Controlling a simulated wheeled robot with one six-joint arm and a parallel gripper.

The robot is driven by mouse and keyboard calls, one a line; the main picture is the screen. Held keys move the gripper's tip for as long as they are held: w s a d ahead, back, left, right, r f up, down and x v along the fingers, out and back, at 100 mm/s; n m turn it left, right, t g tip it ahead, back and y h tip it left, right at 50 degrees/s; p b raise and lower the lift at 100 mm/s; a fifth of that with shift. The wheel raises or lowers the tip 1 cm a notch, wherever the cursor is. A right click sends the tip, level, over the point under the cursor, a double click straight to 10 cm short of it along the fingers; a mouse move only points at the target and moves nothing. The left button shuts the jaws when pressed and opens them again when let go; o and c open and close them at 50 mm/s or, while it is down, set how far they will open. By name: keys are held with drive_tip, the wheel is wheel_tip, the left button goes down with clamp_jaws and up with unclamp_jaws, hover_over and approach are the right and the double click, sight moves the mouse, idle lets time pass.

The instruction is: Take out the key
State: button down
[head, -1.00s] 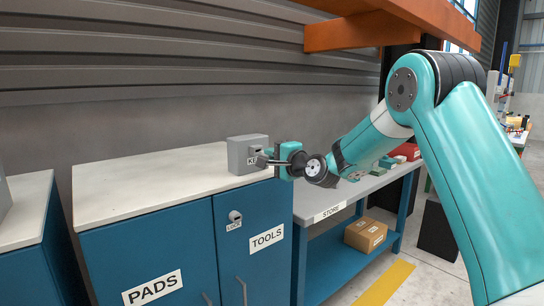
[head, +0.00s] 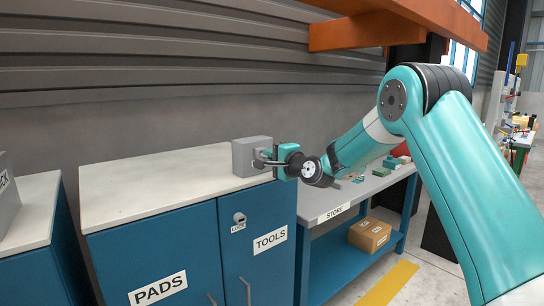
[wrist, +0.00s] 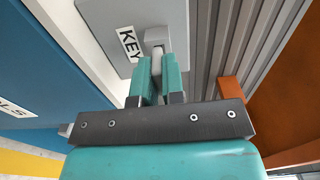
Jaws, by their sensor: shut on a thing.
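A grey box (head: 250,156) stands on the white cabinet top. The wrist view shows its face (wrist: 105,22) with a KEY label (wrist: 130,45). My gripper (head: 262,160) is in front of this box. The cabinet lock (head: 239,218) is on the blue TOOLS door below.
The white cabinet top (head: 150,190) is clear left of the box. A STORE bench (head: 350,196) to the right carries small boxes, with a cardboard box (head: 369,235) beneath. An orange beam (head: 370,32) hangs above. A ribbed wall is behind.

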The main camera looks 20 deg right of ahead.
drive_tip(key=shift+w+a, duration=0.15)
drive_tip(key=shift+w, duration=0.15)
drive_tip(key=c, duration=1.1)
unclamp_jaws()
drive_tip(key=shift+c, duration=0.2)
drive_tip(key=b+v, duration=0.4)
drive_tip(key=v, duration=1.3)
drive_tip(key=shift+s+b, duration=0.2)
drive_tip(key=shift+b, duration=0.15)
